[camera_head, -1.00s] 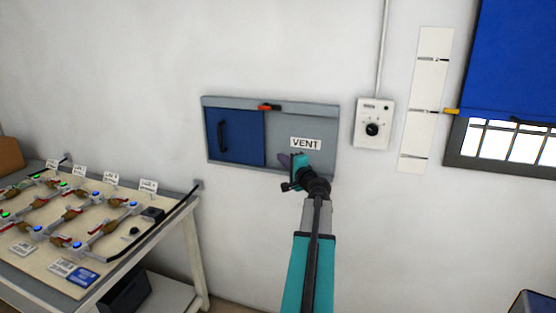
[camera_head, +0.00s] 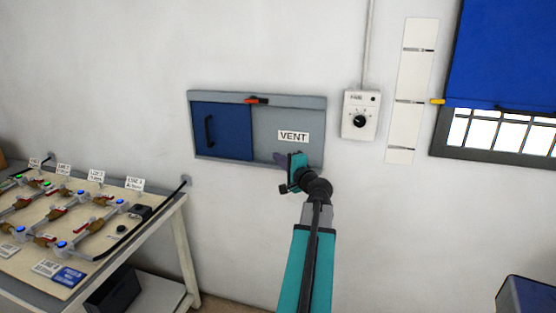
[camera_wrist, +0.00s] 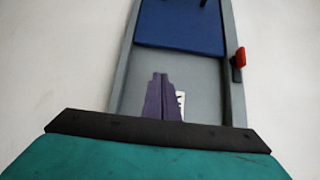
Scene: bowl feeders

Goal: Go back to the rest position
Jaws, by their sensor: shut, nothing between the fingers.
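My gripper (camera_head: 281,157) is in front of the lower right part of the vent panel (camera_head: 300,110) on the wall. In the wrist view the purple fingers of my gripper (camera_wrist: 162,80) are together with nothing between them. The blue sliding door (camera_head: 225,132) with a dark handle sits at the left of the panel, and the grey right part is uncovered. I cannot tell whether the fingers touch the panel.
A red-handled latch (camera_head: 256,100) is on the panel's top edge. A white dial box (camera_head: 361,115) and a slotted strip (camera_head: 412,90) are on the wall to the right, beside a blue-shaded window (camera_head: 505,55). A table with valves (camera_head: 165,215) stands at left.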

